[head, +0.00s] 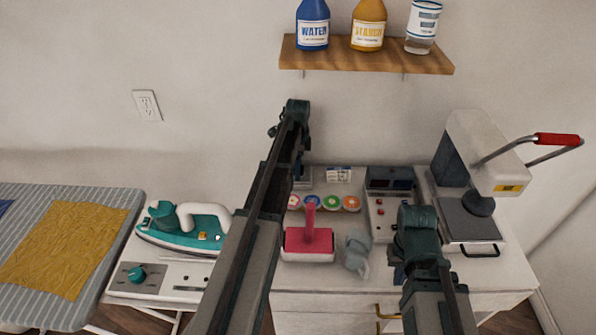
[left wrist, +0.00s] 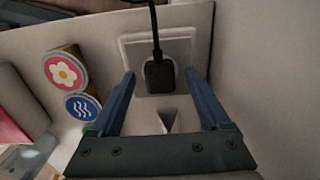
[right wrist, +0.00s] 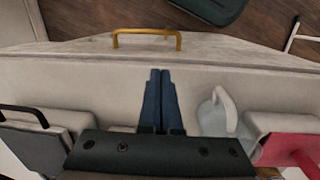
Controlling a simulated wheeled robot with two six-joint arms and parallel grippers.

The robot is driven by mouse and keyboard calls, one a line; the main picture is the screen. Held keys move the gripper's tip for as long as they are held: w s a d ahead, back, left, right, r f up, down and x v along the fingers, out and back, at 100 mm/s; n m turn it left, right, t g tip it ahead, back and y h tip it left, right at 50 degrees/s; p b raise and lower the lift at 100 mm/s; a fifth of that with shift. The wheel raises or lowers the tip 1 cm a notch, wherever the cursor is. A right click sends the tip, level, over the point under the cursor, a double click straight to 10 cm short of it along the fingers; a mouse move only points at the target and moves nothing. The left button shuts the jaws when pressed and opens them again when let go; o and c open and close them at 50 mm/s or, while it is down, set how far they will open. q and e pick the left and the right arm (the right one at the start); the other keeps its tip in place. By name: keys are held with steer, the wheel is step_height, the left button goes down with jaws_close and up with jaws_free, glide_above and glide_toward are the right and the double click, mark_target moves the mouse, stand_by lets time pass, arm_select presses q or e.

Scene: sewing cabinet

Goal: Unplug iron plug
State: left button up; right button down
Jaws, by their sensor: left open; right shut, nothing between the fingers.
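A black plug (left wrist: 159,76) sits in a light socket plate (left wrist: 182,48) in the left wrist view, with its dark cord running upward. My left gripper (left wrist: 160,74) is open, with one finger on each side of the plug; I cannot tell whether they touch it. In the head view the left arm hides that plug. The teal and white iron (head: 185,228) rests on its white stand at the left. My right gripper (right wrist: 160,72) is shut and empty, in front of the cabinet; in the head view it is mostly hidden behind its wrist.
Round coloured discs (head: 331,203), a red-handled pink block (head: 308,243) and a grey jug-like item (head: 357,252) stand on the cabinet top. A press (head: 480,160) stands at the right. A shelf (head: 365,57) with bottles hangs above. The ironing board (head: 108,198) is at the left.

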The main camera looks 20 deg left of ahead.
arm_select(q)
steer(key=shift+c, duration=0.3)
jaws_close()
steer(key=shift+r, duration=0.15)
arm_select(e)
steer(key=shift+r, duration=0.15)
